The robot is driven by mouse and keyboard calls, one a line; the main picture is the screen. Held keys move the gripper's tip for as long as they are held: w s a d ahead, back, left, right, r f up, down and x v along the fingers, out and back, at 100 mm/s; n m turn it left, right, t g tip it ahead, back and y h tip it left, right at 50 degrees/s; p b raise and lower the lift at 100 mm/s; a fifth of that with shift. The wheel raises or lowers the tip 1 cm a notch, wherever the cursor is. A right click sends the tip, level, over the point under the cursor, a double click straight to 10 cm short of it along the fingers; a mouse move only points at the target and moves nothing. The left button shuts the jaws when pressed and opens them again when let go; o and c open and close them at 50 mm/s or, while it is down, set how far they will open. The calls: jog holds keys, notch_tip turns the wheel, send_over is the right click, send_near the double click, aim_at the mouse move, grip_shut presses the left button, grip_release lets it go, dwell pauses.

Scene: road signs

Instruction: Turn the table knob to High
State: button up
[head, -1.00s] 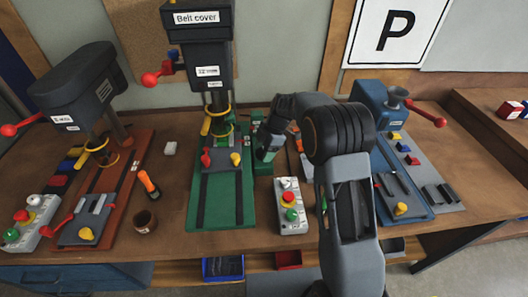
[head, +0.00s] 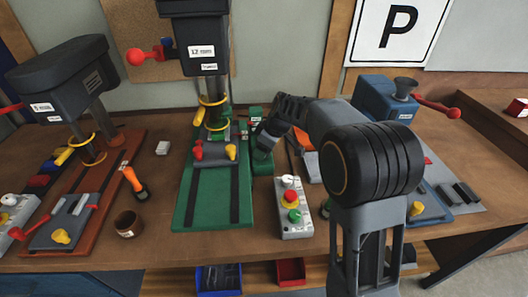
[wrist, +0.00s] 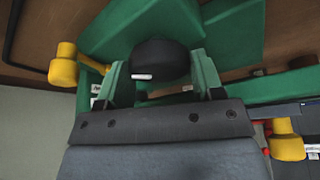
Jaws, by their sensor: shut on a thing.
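A black round knob with a white pointer mark (wrist: 158,58) sits on a green machine part in the wrist view. My gripper (wrist: 152,82) is shut on it, one green finger on each side. In the head view my gripper (head: 266,136) reaches the right side of the green drill press (head: 214,185), beside its column. The knob is hidden behind my gripper there. A small label lies partly behind the left finger in the wrist view; I cannot read it, so the knob's setting cannot be told.
Yellow knobs (wrist: 62,70) stand close on both sides of my gripper. A button box (head: 292,208) stands on the bench in front. Another drill press (head: 70,85) is at left, a blue machine (head: 385,105) at right.

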jog(key=shift+a+m, duration=0.1)
jog(key=shift+m, duration=0.6)
jog(key=shift+m+t+b, duration=0.3)
jog(key=o, duration=0.9)
